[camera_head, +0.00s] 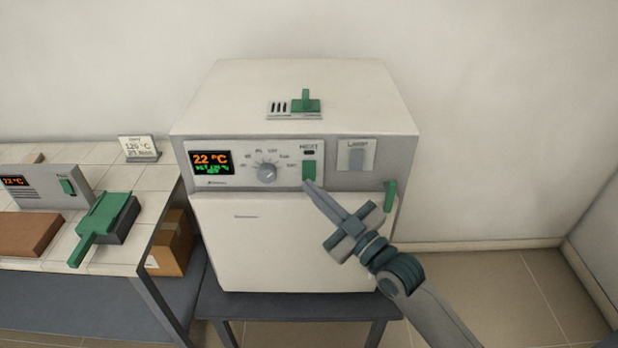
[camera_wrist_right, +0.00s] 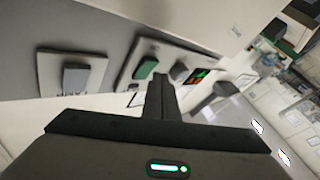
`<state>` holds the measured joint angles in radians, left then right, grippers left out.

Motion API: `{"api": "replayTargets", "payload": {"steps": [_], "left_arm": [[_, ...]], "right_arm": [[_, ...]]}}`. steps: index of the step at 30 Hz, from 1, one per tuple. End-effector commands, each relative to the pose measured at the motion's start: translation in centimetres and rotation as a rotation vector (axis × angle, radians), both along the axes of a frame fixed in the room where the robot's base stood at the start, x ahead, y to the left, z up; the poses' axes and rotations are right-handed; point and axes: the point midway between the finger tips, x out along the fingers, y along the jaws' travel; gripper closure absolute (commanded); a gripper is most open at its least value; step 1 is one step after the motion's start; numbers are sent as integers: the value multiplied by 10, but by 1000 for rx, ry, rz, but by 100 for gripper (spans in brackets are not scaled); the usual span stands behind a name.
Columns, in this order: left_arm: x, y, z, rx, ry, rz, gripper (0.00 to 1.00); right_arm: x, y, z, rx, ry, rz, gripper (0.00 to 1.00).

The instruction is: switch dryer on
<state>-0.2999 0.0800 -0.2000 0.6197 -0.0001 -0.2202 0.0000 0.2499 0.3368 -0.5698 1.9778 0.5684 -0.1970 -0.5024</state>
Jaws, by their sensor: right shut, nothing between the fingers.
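The dryer (camera_head: 290,240) is a large white box on a dark stand in the middle of the head view. Its front panel has a lit display (camera_head: 211,162) reading 22 °C, a grey round knob (camera_head: 267,173) and a green rocker switch (camera_head: 309,171). The switch also shows in the right wrist view (camera_wrist_right: 146,68). My right gripper (camera_head: 310,186) is shut and empty, its fingertips at the lower end of the green switch; I cannot tell whether they touch it. In the right wrist view the closed fingers (camera_wrist_right: 160,95) point at the panel just below the switch. My left gripper is not in view.
A grey plate with a second, grey switch (camera_head: 356,155) sits right of the panel. A green door handle (camera_head: 390,196) is close to my right wrist. A green vent slider (camera_head: 306,102) is on top. The left bench (camera_head: 110,262) holds a small device and a green-handled tool.

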Motion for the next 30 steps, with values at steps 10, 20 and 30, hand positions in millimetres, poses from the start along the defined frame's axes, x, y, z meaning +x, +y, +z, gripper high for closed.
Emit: {"api": "replayTargets", "payload": {"steps": [10, 20, 30], "left_arm": [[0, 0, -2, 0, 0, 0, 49], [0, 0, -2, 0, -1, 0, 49], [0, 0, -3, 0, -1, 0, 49]], "right_arm": [[7, 0, -1, -1, -1, 0, 100], [8, 0, -1, 0, 0, 0, 100], [10, 0, -1, 0, 0, 0, 100]]}}
